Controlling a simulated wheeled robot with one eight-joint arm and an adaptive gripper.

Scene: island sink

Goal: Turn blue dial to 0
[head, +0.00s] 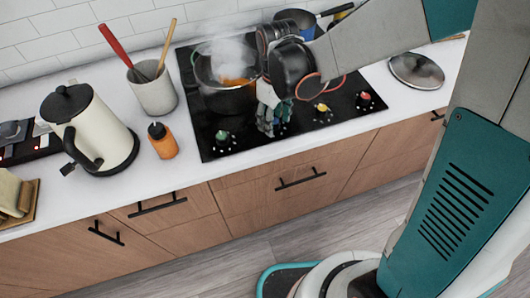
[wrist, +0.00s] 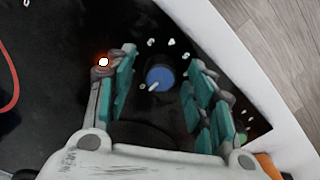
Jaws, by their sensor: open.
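The blue dial (wrist: 160,78) shows in the wrist view on the black cooktop, between my gripper's two teal-padded fingers. My gripper (wrist: 163,57) is open, one finger on each side of the dial, with dark gaps between pads and dial; I cannot tell whether either touches. A white pointer line on the dial faces lower left in the wrist view, and white marks lie around the dial.
The cooktop (head: 215,148) also has a green dial (head: 222,136), a yellow dial (head: 322,108) and a red dial (head: 364,97). A steaming pot (head: 222,98) stands behind my gripper. An orange bottle (head: 162,142) and a kettle (head: 95,130) stand left.

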